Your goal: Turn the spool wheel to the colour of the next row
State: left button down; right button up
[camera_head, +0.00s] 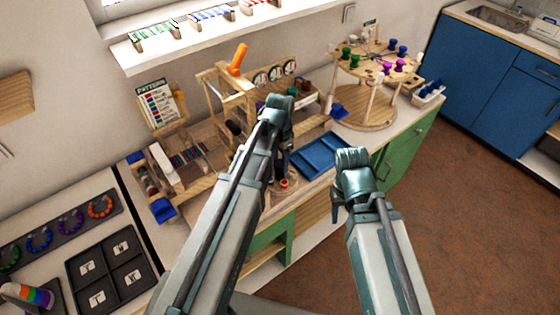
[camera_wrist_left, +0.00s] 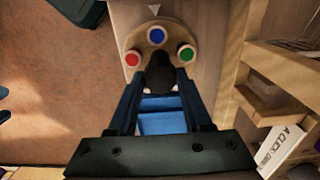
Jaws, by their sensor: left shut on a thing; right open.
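A small round wooden dial (camera_wrist_left: 150,38) with red, blue and green dots has a dark knob (camera_wrist_left: 158,72) at its near side. My left gripper (camera_wrist_left: 160,84) is shut on this knob. A white triangle (camera_wrist_left: 154,8) lies beyond the dial, and the blue dot is the one closest to it. In the head view the dial (camera_head: 288,186) is partly hidden by my left gripper (camera_head: 281,178). A round two-level wooden stand (camera_head: 366,117) carries green, blue and purple spools (camera_head: 401,66). A pattern card (camera_head: 160,107) with coloured rows stands at left. My right gripper (camera_head: 336,216) is open, apart from everything.
A wooden frame with an orange handle (camera_head: 238,59) stands behind my left arm. A blue tray (camera_head: 324,154) lies right of the dial. A dark sectioned tray (camera_head: 112,272) is at lower left. The floor (camera_head: 470,200) at right is clear.

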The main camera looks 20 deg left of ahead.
pick_arm(q)
jog(key=shift+n, duration=0.3)
jog(key=n, duration=1)
jog(key=shift+n, duration=1.9)
jog(key=shift+c, duration=1.6)
grip_release()
jog(key=shift+r, duration=0.15)
